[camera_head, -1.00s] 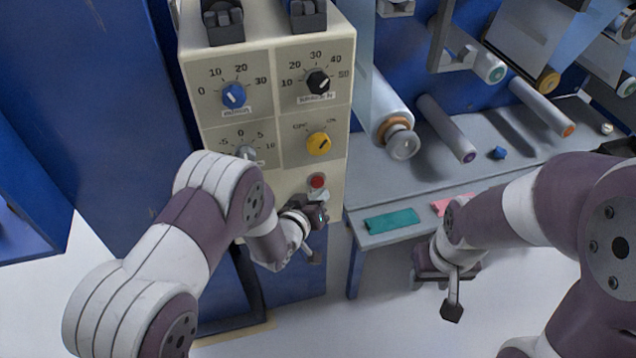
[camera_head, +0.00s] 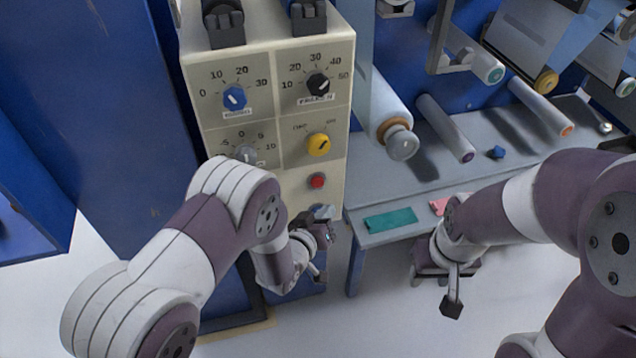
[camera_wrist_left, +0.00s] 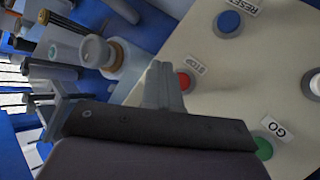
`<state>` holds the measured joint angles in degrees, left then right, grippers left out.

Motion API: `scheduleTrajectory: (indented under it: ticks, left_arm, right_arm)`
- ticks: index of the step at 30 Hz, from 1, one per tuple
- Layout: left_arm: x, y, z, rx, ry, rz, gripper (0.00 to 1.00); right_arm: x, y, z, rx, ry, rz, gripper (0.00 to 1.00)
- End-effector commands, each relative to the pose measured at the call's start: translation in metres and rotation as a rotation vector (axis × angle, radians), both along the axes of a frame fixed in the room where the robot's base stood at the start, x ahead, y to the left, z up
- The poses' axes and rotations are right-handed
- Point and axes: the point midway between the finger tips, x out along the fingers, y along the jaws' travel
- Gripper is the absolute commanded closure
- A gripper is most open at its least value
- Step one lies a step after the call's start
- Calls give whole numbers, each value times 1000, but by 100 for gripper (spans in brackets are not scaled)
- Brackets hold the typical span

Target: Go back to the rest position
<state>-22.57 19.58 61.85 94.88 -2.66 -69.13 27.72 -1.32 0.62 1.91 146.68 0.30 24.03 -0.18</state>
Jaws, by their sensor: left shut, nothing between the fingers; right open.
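My left gripper (camera_head: 325,230) is in front of the lower right of the beige control panel (camera_head: 330,110), below the red button (camera_head: 317,181). It is shut and empty. In the left wrist view its closed fingers (camera_wrist_left: 164,88) show beside the red button (camera_wrist_left: 184,82), which has a STOP label; I cannot tell the gap to the panel. My right gripper (camera_head: 446,275) hangs in front of the grey bench edge, open, with its fingers partly hidden by its wrist.
The panel carries several knobs, including a yellow one (camera_head: 319,145). The left wrist view shows a blue RESET button (camera_wrist_left: 229,22) and a green GO button (camera_wrist_left: 263,148). A grey bench (camera_head: 375,175) holds a teal pad (camera_head: 390,220). Rollers (camera_head: 447,128) jut above it.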

Motion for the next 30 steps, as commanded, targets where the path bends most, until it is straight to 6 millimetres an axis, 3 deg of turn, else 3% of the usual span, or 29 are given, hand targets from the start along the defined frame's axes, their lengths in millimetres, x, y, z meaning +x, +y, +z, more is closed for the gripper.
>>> scheduleTrajectory:
  ticks: [11, 13, 17, 19, 23, 27, 30]
  left_arm:
    - [0, 0, 0, 5, -2, -2, 100]
    - [-3, 2, -11, 56, 36, -12, 100]
    - [-44, 22, -63, 292, 316, -64, 100]
    - [-73, 46, -68, 445, 515, -104, 100]
    - [-128, 97, -34, 615, 829, -157, 100]
    - [-184, 140, 22, 659, 1052, -178, 100]
    - [-205, 164, 64, 618, 1094, -119, 100]
  right_arm:
    - [0, 0, 0, 0, 0, 0, 57]
    - [0, 0, 0, 0, 0, 0, 57]
    - [0, 0, 0, 0, 0, 0, 57]
    - [0, 0, 0, 0, 0, 0, 57]
    - [0, 0, 0, 0, 0, 0, 57]
    - [0, 0, 0, 0, 0, 0, 57]
    - [0, 0, 0, 0, 0, 0, 57]
